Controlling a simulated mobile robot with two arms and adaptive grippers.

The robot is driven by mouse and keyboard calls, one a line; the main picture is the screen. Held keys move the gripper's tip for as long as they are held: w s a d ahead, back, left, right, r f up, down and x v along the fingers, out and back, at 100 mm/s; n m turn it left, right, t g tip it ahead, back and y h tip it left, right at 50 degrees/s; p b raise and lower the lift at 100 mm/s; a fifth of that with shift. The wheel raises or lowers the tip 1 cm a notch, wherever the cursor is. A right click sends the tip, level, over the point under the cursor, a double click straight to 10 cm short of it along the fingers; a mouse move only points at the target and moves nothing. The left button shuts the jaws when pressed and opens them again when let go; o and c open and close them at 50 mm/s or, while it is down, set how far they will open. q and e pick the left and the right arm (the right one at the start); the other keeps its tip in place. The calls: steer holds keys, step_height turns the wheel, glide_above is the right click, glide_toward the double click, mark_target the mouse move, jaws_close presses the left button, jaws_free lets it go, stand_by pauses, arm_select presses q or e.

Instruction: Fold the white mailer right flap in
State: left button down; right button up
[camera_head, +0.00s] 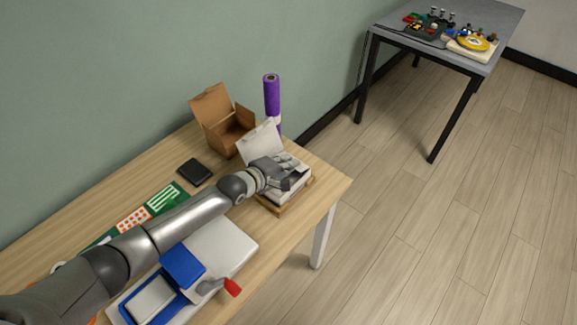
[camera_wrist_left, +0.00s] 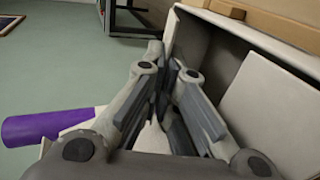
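The white mailer (camera_head: 297,186) sits at the right end of the wooden table, with its lid (camera_head: 257,140) raised at the back. In the left wrist view its white walls and a panel (camera_wrist_left: 272,115) fill the right side. I cannot tell for certain which flap that panel is. My left gripper (camera_head: 290,168) is over the mailer and hides part of its opening. In the left wrist view its fingertips (camera_wrist_left: 170,68) are close together, with no object clearly gripped between them. Whether they touch a flap is unclear. My right gripper is not in view.
A wooden tray (camera_head: 312,182) lies under the mailer. An open brown box (camera_head: 228,135) and a purple roll (camera_head: 271,95) stand behind it. A black square item (camera_head: 194,172) and a blue-and-white device (camera_head: 182,266) are on the table (camera_head: 275,240). Another table (camera_head: 500,20) stands farther back.

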arm_select(q)
steer(key=shift+f, duration=0.1)
steer(key=c, duration=2.2)
jaws_free()
steer(key=o, duration=0.5)
